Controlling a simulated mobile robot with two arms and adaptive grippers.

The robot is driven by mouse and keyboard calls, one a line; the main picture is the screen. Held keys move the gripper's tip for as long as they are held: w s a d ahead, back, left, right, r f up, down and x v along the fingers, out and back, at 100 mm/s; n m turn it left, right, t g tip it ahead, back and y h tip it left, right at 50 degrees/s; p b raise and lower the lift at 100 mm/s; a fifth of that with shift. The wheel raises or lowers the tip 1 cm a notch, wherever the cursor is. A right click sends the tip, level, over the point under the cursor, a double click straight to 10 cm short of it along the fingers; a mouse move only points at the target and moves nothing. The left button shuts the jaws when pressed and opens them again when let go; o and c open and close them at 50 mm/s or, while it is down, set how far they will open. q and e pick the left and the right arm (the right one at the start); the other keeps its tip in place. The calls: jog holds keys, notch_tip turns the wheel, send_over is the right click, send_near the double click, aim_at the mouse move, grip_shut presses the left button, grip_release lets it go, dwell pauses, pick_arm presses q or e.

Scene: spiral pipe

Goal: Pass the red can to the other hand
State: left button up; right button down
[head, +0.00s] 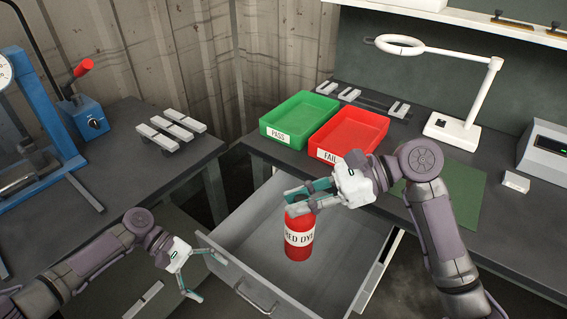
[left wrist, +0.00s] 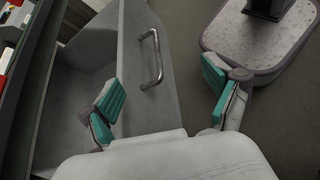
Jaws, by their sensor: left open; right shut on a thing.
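The red can (head: 299,240), labelled "RED DYE", is upright over the open grey drawer in the head view. My right gripper (head: 302,199) is shut on it near its top. Whether the can's base touches the drawer floor I cannot tell. My left gripper (head: 205,273) is open and empty, in front of the drawer front and to the left of the can. In the left wrist view its two teal-padded fingers (left wrist: 165,95) are spread wide, with the drawer front beyond them. The can is not seen in the left wrist view.
The open drawer (head: 235,268) has a metal handle (head: 256,298), which also shows in the left wrist view (left wrist: 152,60). A green PASS tray (head: 272,133) and a red FAIL tray (head: 320,157) sit on the bench behind. A white ring lamp (head: 452,132) stands at right.

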pick_arm(q)
jog(key=w+d+r+m+t+y, duration=0.2)
jog(key=w+d+r+m, duration=0.25)
jog(key=r+m, duration=0.3)
jog(key=w+d+r+m+t+y, duration=0.2)
jog(key=w+d+r+m, duration=0.1)
jog(key=w+r+m, duration=0.4)
jog(key=w+d+r+m+t+y, duration=0.2)
jog(key=d+r+m, duration=0.25)
jog(key=r, duration=0.35)
notch_tip(320, 180, up, 10)
jog(key=m+g, duration=0.2)
jog(key=m, duration=0.6)
send_over(299, 230)
jog(key=w+a, duration=0.2)
jog(key=w, duration=0.1)
jog(key=x, duration=1.1)
jog(key=shift+w+a+f, duration=0.2)
jog(key=shift+a, duration=0.1)
